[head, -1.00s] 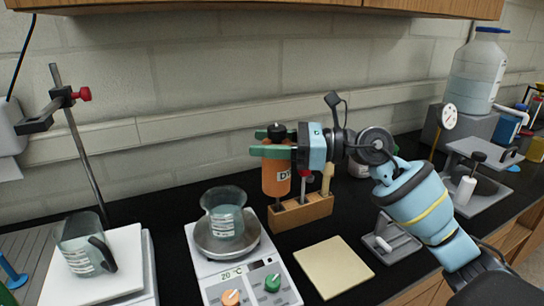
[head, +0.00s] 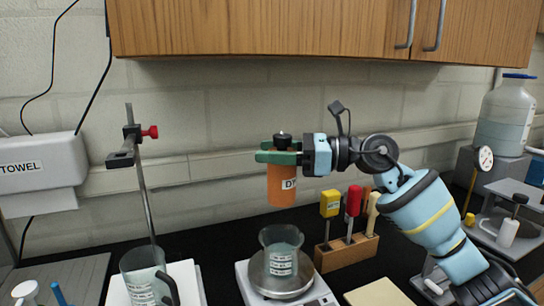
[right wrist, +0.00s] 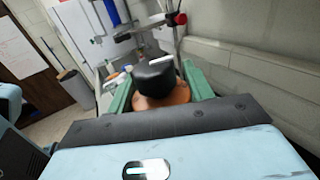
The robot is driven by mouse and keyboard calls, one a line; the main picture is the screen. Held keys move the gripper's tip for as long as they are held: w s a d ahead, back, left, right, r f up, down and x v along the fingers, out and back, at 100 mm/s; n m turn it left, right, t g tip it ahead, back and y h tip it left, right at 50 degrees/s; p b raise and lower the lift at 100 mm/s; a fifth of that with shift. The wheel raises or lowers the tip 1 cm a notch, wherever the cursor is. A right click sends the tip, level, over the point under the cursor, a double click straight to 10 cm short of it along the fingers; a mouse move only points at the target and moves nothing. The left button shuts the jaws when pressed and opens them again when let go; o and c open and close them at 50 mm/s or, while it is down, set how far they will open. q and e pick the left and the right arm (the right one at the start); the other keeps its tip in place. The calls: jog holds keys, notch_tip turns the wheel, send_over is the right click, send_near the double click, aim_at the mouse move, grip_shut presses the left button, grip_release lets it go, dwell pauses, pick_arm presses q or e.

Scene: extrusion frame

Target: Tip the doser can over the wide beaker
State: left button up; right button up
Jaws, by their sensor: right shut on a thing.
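The doser can (head: 282,186) is orange with a black cap and a white label. My right gripper (head: 272,156) is shut on its upper part with green fingers and holds it upright in the air. In the right wrist view the can's black cap (right wrist: 157,78) shows between the green fingers. A clear wide beaker (head: 281,262) with white markings stands on the plate of a white bench device. In the head view the can appears above this beaker, with a gap between them. Its contents are hard to tell. My left gripper is not in view.
A wooden block (head: 347,254) with yellow- and red-handled tools stands right of the beaker. A jug with a dark handle (head: 146,277) and a clamp stand (head: 142,182) are at left. A wooden cabinet (head: 270,28) hangs above. A large bottle (head: 503,118) stands at far right.

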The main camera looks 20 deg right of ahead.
aim_at(279, 182)
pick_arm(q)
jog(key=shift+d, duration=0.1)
pick_arm(e)
jog(key=shift+d, duration=0.15)
